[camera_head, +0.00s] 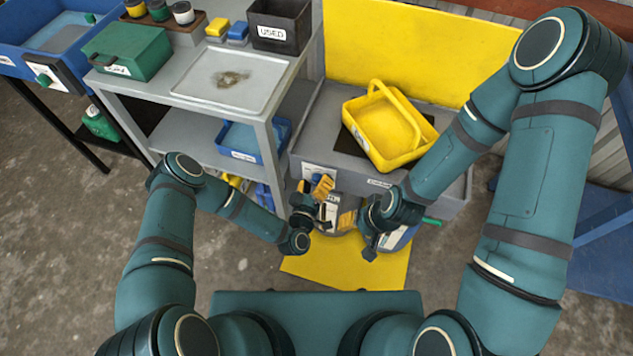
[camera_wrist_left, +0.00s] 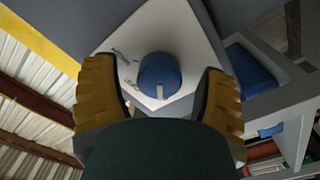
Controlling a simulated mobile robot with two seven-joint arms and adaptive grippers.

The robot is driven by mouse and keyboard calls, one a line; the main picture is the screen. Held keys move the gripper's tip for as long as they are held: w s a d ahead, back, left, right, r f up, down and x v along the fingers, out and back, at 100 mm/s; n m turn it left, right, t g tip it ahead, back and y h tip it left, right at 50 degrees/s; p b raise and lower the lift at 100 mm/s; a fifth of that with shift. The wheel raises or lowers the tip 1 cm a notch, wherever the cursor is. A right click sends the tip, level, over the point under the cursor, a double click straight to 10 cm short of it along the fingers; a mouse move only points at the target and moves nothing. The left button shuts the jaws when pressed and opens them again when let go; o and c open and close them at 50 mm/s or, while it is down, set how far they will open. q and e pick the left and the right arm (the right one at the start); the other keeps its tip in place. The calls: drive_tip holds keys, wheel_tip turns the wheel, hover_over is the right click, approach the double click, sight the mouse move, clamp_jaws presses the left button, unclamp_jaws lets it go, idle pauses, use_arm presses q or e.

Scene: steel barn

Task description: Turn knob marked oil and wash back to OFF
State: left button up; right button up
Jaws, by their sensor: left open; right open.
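The blue knob (camera_wrist_left: 158,72) sits on a white panel (camera_wrist_left: 185,30) in the left wrist view, between my open left fingers and apart from both. A pale pointer mark shows on its lower edge in that view. Small dark markings lie left of the knob, too blurred to read. In the head view the knob (camera_head: 317,177) is partly hidden behind my left gripper (camera_head: 318,187), which is at the front of the grey wash unit (camera_head: 455,190). My right gripper (camera_head: 350,220) is open and empty, lower and to the right, in front of the unit.
A grey shelf cart (camera_head: 190,92) with a tray (camera_head: 215,97) stands close on the left. A yellow mat (camera_head: 385,272) lies on the floor below my grippers. Containers stand under the unit, partly hidden by my grippers.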

use_arm(q)
drive_tip(key=shift+w, duration=0.1)
drive_tip(key=c, duration=1.2)
drive_tip(key=shift+m, duration=0.3)
drive_tip(key=m+p, duration=0.2)
drive_tip(key=m, duration=0.2)
drive_tip(key=shift+d+r+m, duration=0.1)
drive_tip(key=shift+m, duration=0.2)
drive_tip(key=m+p, duration=0.1)
drive_tip(key=m, duration=0.4)
drive_tip(key=shift+m, duration=0.3)
